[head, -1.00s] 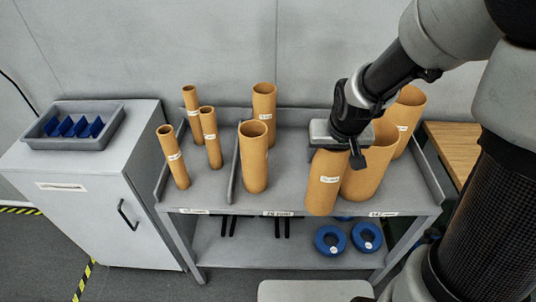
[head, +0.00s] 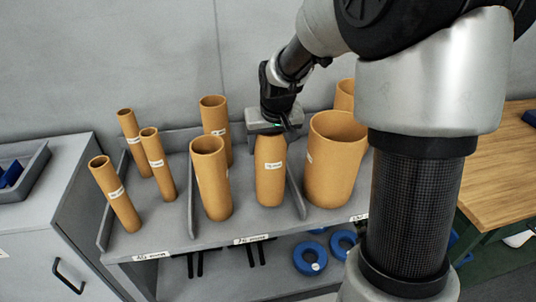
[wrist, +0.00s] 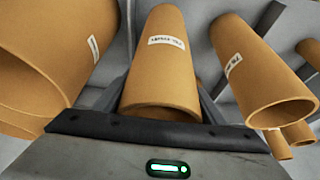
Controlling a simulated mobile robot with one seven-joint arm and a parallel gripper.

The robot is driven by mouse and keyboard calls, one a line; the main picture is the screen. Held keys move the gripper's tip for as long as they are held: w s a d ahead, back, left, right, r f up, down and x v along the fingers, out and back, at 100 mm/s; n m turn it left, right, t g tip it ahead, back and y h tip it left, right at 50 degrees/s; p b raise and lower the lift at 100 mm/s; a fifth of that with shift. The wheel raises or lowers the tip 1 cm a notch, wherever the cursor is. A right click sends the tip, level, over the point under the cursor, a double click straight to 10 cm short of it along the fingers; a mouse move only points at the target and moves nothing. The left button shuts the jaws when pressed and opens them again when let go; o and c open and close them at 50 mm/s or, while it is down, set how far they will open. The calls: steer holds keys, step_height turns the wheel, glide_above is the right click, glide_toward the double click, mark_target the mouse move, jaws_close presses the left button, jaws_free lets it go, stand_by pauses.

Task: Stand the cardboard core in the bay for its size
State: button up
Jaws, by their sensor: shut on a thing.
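My gripper (head: 272,130) is shut on the top end of a tan cardboard core (head: 270,172) with a white label. The core is upright, in or just over the middle bay of the grey rack (head: 210,243), right of two medium cores (head: 211,180) (head: 214,118) and left of a divider (head: 295,190). I cannot tell whether its foot touches the shelf.
Thin cores (head: 115,195) stand in the left bay. A wide core (head: 333,165) stands close to the right, beyond the divider, with another wide one (head: 345,95) behind it. Blue rings (head: 310,258) lie on the lower shelf. A wooden table (head: 510,160) is at right.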

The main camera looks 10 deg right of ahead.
steer(key=shift+f, duration=1.4)
steer(key=shift+f+b, duration=0.15)
steer(key=shift+b, duration=0.15)
steer(key=o, duration=1.6)
